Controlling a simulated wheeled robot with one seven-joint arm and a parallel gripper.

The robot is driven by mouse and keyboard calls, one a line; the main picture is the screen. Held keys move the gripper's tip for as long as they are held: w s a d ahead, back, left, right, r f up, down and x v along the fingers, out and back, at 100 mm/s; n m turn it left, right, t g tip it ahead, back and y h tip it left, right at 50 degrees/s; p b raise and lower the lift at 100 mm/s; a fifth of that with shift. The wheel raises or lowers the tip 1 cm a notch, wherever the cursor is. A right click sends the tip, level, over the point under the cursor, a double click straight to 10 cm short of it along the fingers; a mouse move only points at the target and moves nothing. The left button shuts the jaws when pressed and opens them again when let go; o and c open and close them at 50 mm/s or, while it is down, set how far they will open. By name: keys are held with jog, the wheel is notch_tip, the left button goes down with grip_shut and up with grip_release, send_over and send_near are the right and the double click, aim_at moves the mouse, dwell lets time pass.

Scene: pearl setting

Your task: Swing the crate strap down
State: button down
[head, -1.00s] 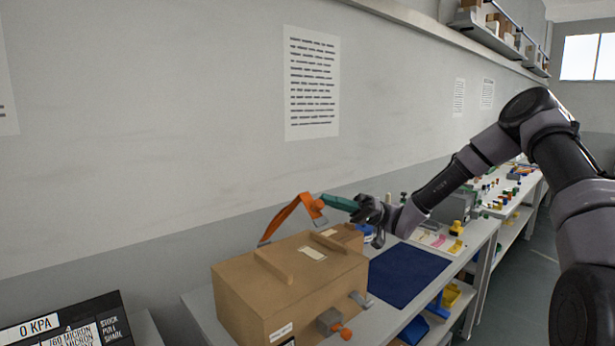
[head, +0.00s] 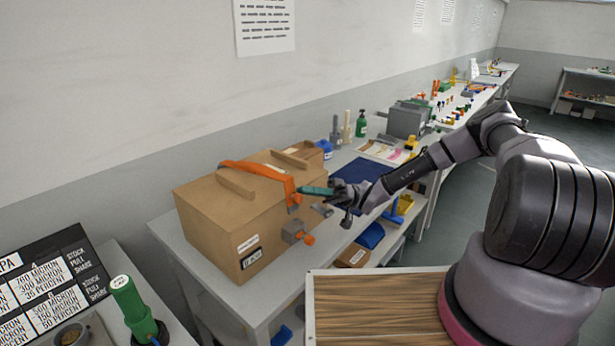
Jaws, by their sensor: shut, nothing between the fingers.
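The tan crate (head: 205,215) stands on a grey bench in the head view. Its orange strap (head: 258,168) lies low across the lid from the back and bends over the front top edge. The strap's free end, an orange fitting (head: 294,201), hangs at the upper front face. My gripper (head: 303,190) has shut teal fingers, with tips at or very near the strap's front bend; I cannot tell if they touch. A grey catch with an orange knob (head: 297,234) sits on the front face. A second grey fitting (head: 322,210) sits to its right, close below my gripper.
A dark blue mat (head: 362,170) lies on the bench right of the crate. Bottles (head: 361,124) and a grey box (head: 405,120) stand beyond. A wood-topped surface (head: 375,305) is in front. A sign board (head: 50,285) and a green-handled item (head: 130,305) are at lower left.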

jog(key=shift+f, duration=0.55)
